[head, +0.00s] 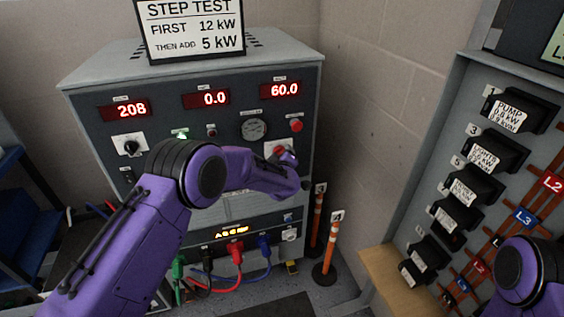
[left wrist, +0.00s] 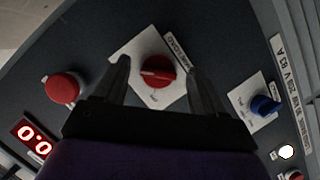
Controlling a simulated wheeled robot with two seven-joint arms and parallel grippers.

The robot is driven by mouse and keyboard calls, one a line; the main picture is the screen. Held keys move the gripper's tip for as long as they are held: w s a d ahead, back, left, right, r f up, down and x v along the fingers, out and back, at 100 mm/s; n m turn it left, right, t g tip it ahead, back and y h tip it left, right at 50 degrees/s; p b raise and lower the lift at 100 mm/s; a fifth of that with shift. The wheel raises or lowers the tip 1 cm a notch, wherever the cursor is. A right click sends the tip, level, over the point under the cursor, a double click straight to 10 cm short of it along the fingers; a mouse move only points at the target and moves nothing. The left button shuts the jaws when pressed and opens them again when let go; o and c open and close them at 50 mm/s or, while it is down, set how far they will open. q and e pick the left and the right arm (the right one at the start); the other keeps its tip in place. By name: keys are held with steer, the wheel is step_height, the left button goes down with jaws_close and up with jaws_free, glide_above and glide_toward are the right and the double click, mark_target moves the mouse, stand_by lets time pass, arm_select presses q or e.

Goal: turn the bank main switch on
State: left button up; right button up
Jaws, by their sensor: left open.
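A red rotary switch (left wrist: 157,70) on a white square plate (left wrist: 127,52) sits on the dark front panel of the grey cabinet. Its handle lies roughly crosswise in the left wrist view; the label beside it is too small to read surely. In the head view its plate (head: 271,150) shows at the panel's right, partly covered by my arm. My left gripper (left wrist: 158,72) is open, with one finger on each side of the switch. I cannot tell whether the fingers touch it. My right gripper is out of view; only my right arm shows at lower right.
A red button (left wrist: 62,87) and a blue knob (left wrist: 264,104) flank the switch. Below on the cabinet are coloured cable plugs (head: 236,247). Orange posts (head: 330,250) stand at its right, and a breaker panel (head: 450,75) is on the far right.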

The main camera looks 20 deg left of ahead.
arm_select(q)
steer(key=b+v, duration=0.1)
steer(key=v, duration=0.9)
steer(key=shift+b, duration=0.35)
steer(key=s+a+f+m+g+h, duration=0.1)
steer(key=s+a+f+m+g, duration=0.2)
steer(key=s+f, duration=0.8)
steer(key=s+a+f+m+g, duration=0.2)
steer(key=s+a+f, duration=0.2)
steer(key=s+f, duration=0.7)
steer(key=s+a+f+g, duration=0.2)
steer(key=s+f+g, duration=0.1)
steer(key=s, duration=0.8)
steer(key=s+a+f+m+g, duration=0.1)
steer(key=s+f, duration=0.3)
steer(key=s, duration=0.8)
steer(key=shift+s+a+g, duration=0.3)
steer(key=shift+a+g, duration=0.2)
steer(key=shift+g, duration=0.4)
